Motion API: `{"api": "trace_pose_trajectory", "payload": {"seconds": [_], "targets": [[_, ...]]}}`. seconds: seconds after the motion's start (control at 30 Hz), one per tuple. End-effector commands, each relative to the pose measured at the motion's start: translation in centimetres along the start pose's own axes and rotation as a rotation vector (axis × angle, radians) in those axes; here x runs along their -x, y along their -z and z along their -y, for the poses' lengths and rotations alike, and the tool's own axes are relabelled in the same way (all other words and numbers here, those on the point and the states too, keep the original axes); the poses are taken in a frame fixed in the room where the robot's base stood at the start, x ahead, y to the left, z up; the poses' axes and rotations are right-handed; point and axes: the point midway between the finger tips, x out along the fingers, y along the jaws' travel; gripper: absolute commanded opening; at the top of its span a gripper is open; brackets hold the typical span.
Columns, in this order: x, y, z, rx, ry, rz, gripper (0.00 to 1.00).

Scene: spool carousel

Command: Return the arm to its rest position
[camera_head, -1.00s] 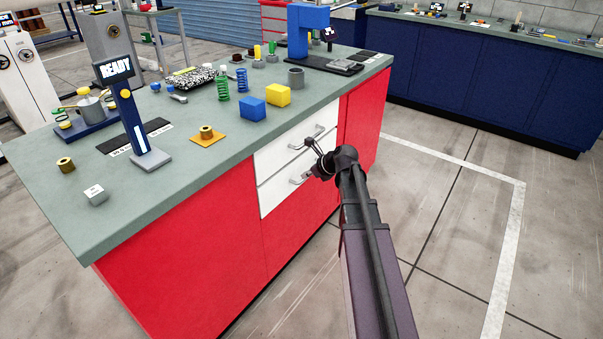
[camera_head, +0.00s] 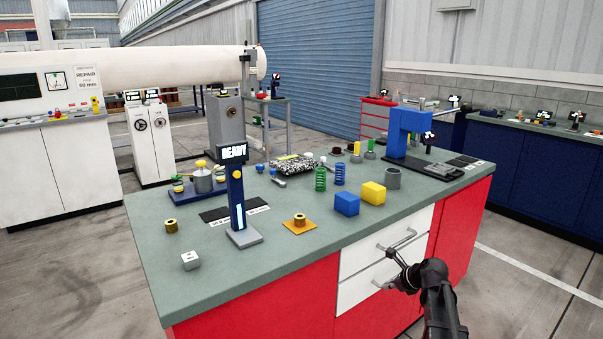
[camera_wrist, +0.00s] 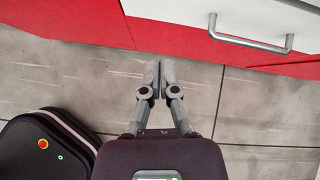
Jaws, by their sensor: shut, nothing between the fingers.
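My gripper (camera_head: 387,271) is in front of the white drawers in the head view, at the lower right. In the wrist view my gripper (camera_wrist: 152,76) has its two grey fingers together and nothing between them. It points down over the grey floor (camera_wrist: 60,75), beside the red bench front. The white drawer front (camera_head: 365,269) has two bar handles, and one drawer handle (camera_wrist: 250,42) shows at the upper right of the wrist view. The gripper looks apart from that handle in the wrist view. Both drawers look shut.
Floor is clear at the right.

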Motion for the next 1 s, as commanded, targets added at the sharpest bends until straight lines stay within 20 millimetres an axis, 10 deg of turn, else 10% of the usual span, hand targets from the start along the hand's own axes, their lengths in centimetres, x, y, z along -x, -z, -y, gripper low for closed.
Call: {"api": "trace_pose_trajectory", "payload": {"seconds": [1.0], "targets": [[0.8, 4.3, -18.8, 1.687, -0.595, -0.258, 0.0]]}}
